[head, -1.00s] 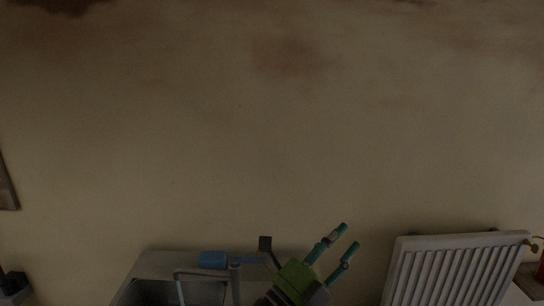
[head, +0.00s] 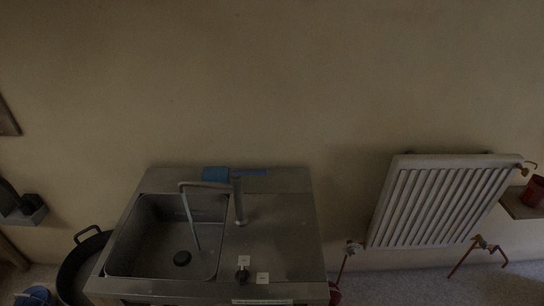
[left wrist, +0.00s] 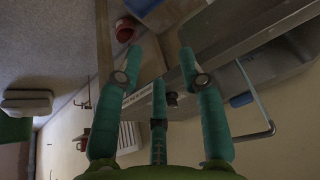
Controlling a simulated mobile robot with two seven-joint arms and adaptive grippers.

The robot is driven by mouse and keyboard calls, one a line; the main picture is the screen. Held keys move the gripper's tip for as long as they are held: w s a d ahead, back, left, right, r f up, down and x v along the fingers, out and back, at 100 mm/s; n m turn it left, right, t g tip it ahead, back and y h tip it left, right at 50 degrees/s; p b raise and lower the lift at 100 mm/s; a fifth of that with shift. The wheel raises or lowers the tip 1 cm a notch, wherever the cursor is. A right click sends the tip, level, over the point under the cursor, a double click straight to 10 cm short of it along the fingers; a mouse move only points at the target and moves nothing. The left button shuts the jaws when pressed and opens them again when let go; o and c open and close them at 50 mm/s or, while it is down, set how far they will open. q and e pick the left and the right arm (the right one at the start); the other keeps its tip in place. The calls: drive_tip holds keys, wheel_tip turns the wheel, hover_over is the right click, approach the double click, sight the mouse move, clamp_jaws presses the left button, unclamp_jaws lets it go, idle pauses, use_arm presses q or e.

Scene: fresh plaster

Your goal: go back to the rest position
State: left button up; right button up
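My left gripper (left wrist: 160,65) shows in the left wrist view, with a green body and teal fingers. Its fingers stand apart and nothing is visible between them. The metal sink unit (left wrist: 240,25) is beyond the fingers at the upper right of that view, seen turned over. The left gripper is not in the head view now. My right gripper is in neither view.
In the head view the sink unit (head: 280,235) with its tap (head: 239,200) stands against the wall. A blue item (head: 215,174) lies at its back edge. A radiator (head: 440,205) hangs at right. A dark tub (head: 77,270) stands at left.

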use_arm(q)
drive_tip(key=s+f+g+b, duration=0.15)
drive_tip(key=s+f, duration=0.25)
drive_tip(key=f, duration=1.2)
drive_tip(key=s+f+g+b, duration=0.1)
drive_tip(key=s+f+b, duration=0.2)
drive_tip(key=f, duration=1.2)
drive_tip(key=s+a+f+g+b, duration=0.1)
drive_tip(key=s+a+f+b, duration=0.2)
drive_tip(key=s+f, duration=1.1)
drive_tip(key=shift+s+a+f, duration=0.15)
drive_tip(key=shift+a, duration=0.1)
drive_tip(key=shift+s, duration=0.1)
